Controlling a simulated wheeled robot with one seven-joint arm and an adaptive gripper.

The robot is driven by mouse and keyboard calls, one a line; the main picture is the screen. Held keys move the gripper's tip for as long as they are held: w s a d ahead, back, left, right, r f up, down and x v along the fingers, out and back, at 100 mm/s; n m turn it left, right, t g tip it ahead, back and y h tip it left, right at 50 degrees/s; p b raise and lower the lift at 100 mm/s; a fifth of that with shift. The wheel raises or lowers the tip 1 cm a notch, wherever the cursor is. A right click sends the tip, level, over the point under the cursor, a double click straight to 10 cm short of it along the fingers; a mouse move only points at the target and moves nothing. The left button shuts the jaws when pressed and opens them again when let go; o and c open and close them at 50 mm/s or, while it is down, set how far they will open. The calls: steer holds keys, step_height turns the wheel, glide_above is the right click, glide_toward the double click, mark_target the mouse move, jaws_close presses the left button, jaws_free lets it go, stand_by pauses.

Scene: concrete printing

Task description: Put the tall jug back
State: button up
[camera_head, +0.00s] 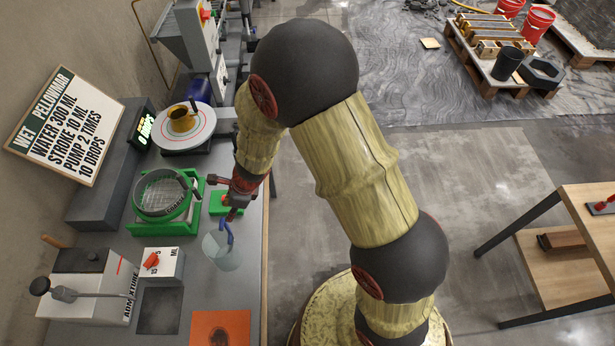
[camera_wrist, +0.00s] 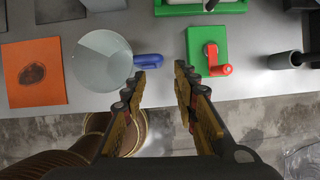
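The jug (camera_head: 220,254) is clear and pale with a blue handle. It stands on the grey bench near its front edge, just below my gripper (camera_head: 232,212) in the head view. In the wrist view the jug (camera_wrist: 100,62) is seen from above, left of my gripper (camera_wrist: 162,78), and looks upright. Its blue handle (camera_wrist: 149,61) points towards my fingers and lies close to the tip of the left finger. I cannot tell whether they touch. My fingers are apart with nothing between them. How tall the jug is cannot be judged from above.
An orange mat (camera_head: 219,330) and a dark square pad (camera_head: 158,311) lie beside the jug. A green block with a red lever (camera_wrist: 208,52) is on its other side.

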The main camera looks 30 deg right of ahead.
steer(key=s+d+r+n+t, duration=0.1)
steer(key=s+d+r+n, duration=0.1)
steer(key=r+n, duration=0.65)
steer(key=s+d+r+n, duration=0.2)
steer(key=s+r+n, duration=0.1)
steer(key=r, duration=1)
steer(key=s+d+r+n+t+h, duration=0.2)
steer(key=s+d+r+n+h, duration=0.2)
steer(key=s+d+r+n, duration=0.7)
steer(key=s+d+r, duration=0.1)
steer(key=s+d, duration=0.3)
steer(key=s, duration=0.1)
steer(key=shift+d, duration=0.4)
steer(key=shift+n, duration=0.25)
step_height(320, 180, down, 18)
steer(key=b, duration=1.8)
steer(key=shift+w, duration=0.1)
